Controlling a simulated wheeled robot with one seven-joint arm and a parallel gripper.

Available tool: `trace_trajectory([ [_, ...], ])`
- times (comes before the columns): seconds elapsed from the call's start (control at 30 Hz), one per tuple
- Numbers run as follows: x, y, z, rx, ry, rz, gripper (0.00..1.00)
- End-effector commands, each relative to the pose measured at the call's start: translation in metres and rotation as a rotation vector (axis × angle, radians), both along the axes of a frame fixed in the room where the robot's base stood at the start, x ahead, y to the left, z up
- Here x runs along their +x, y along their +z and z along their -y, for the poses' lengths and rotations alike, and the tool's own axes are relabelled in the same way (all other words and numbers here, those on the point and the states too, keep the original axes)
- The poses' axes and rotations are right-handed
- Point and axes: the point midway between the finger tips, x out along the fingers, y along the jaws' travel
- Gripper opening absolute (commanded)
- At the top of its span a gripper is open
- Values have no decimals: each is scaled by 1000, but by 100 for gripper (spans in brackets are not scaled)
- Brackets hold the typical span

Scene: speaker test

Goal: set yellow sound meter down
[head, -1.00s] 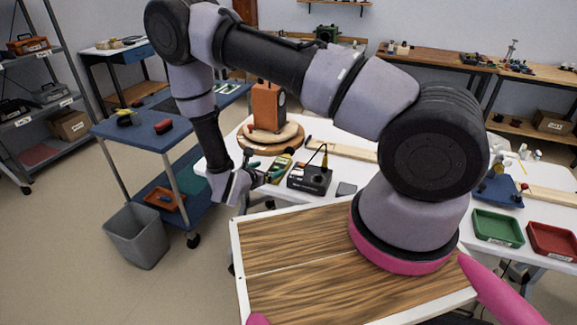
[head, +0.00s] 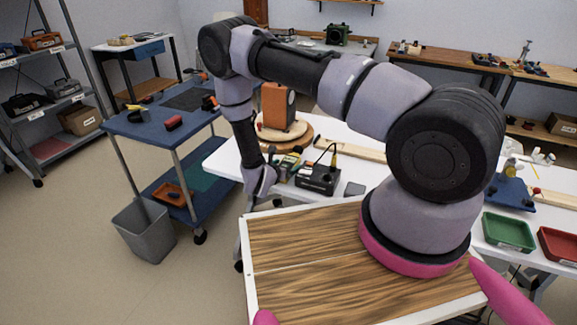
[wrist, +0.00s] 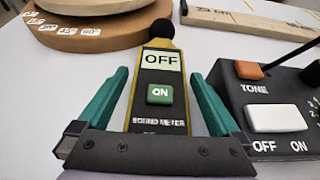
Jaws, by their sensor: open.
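The yellow sound meter (wrist: 160,103) has a dark face, a screen reading OFF, a green ON button and a black ball tip. In the wrist view it lies on the white table, pointing away from me. My gripper (wrist: 158,76) is open, with one teal finger on each side of the meter and a visible gap on both sides. The meter's near end is hidden behind the gripper's dark body. In the head view my gripper (head: 279,170) is low at the table's left front part, and the meter is small and partly covered there.
A black box with a TONE knob and an OFF/ON switch (wrist: 275,118) stands close to the right finger. A round wooden turntable (wrist: 100,32) bearing an orange speaker (head: 277,105) is behind. A wooden bar (head: 350,149) lies behind the box. A blue cart (head: 150,122) stands left.

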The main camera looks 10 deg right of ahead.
Motion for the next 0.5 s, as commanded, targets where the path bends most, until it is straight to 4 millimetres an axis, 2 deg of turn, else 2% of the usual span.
trace_trajectory([
  [0.3,5,-3,4,0,0,0,100],
  [0.47,5,-3,4,0,0,0,39],
  [0.5,5,-3,4,0,0,0,24],
])
